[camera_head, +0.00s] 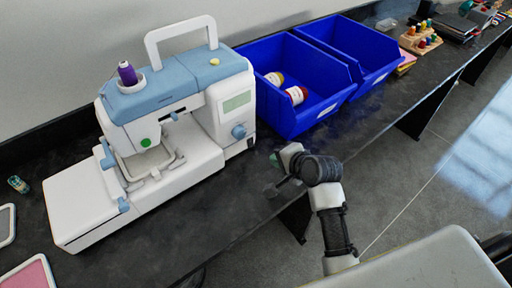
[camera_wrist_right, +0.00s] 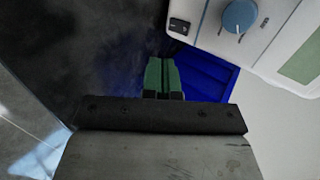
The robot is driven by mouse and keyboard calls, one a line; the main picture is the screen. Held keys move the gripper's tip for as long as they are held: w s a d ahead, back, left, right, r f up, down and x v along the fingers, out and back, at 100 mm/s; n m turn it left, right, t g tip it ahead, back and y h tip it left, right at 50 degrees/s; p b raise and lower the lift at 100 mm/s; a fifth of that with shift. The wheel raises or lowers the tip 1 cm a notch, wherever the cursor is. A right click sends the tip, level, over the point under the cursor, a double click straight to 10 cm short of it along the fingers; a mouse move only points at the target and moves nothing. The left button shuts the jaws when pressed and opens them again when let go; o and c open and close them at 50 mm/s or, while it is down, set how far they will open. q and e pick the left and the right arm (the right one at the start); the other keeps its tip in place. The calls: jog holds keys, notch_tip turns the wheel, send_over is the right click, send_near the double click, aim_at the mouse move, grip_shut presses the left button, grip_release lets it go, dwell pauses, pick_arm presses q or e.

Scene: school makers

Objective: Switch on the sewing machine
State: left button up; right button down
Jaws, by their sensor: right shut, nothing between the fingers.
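The white and light-blue sewing machine (camera_head: 205,125) stands upright on the dark counter, at the left in the head view. Its right end fills the top right of the wrist view, with a blue dial (camera_wrist_right: 239,16) and a small black rocker switch (camera_wrist_right: 179,26) beside it. Whether the switch is on or off cannot be told. My right gripper (camera_head: 274,159) is to the right of the machine, over the counter's front part. Its green fingers (camera_wrist_right: 162,75) are shut and empty, pointing toward the machine's switch end, apart from it. My left gripper is not in view.
Two blue bins (camera_head: 290,115) stand right behind the machine, one with small red-labelled containers (camera_head: 297,95). The dark counter (camera_head: 235,200) is bare between the machine and its front edge. A pink-faced tray (camera_head: 30,275) lies at the lower left.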

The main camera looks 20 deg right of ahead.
aim_at(251, 146)
jog(key=x, duration=0.6)
jog(key=r+x, duration=0.1)
jog(key=x, duration=0.2)
jog(key=shift+w+a+f, duration=0.15)
jog(key=shift+w, duration=0.3)
jog(key=shift+w+a+f, duration=0.1)
jog(key=shift+w+a, duration=0.15)
jog(key=shift+w, duration=0.45)
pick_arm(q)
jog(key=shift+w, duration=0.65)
pick_arm(e)
jog(key=shift+f+b, duration=0.2)
jog(key=shift+b, duration=0.1)
jog(key=shift+a+r+t, duration=0.1)
jog(key=shift+r+t, duration=0.1)
jog(key=shift+t, duration=0.1)
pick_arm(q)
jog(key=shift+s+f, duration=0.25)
pick_arm(e)
jog(key=shift+w, duration=0.1)
